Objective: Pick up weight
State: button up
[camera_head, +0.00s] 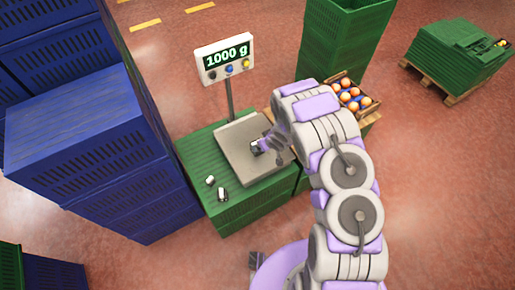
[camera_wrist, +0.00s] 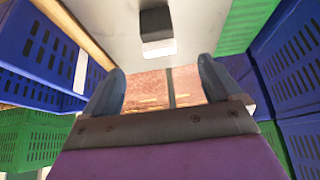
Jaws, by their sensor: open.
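A digital scale has a grey plate (camera_head: 239,156) on a stack of green crates, and its display (camera_head: 227,57) reads 1000 g. In the wrist view a weight (camera_wrist: 155,22) with a dark part and a pale, shiny end sits against the light plate (camera_wrist: 105,12). My gripper (camera_head: 264,144) is low over the plate. Its two fingers are spread, and the wrist view shows the gap between them (camera_wrist: 163,88) empty, with the weight just beyond the tips. In the head view the gripper partly hides the weight. Two small weights, one pale (camera_head: 210,180) and one darker (camera_head: 223,194), lie on the green crate top beside the plate.
Tall blue crate stacks (camera_head: 85,120) stand close on the left. Green crates on a pallet (camera_head: 455,55) are at the far right. The reddish floor at right is clear.

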jog(key=b+x, duration=0.1)
jog(key=x, duration=0.9)
jog(key=shift+w+f+b, duration=0.1)
jog(key=shift+f+b, duration=0.2)
jog(key=shift+x, duration=1.8)
jog(key=shift+w+a+f+b, duration=0.1)
jog(key=shift+w+f+b, duration=0.15)
jog(key=shift+b, duration=0.2)
jog(key=shift+w+a+f+b, duration=0.1)
jog(key=shift+w+f+b, duration=0.25)
jog(key=shift+f, duration=0.15)
grip_shut()
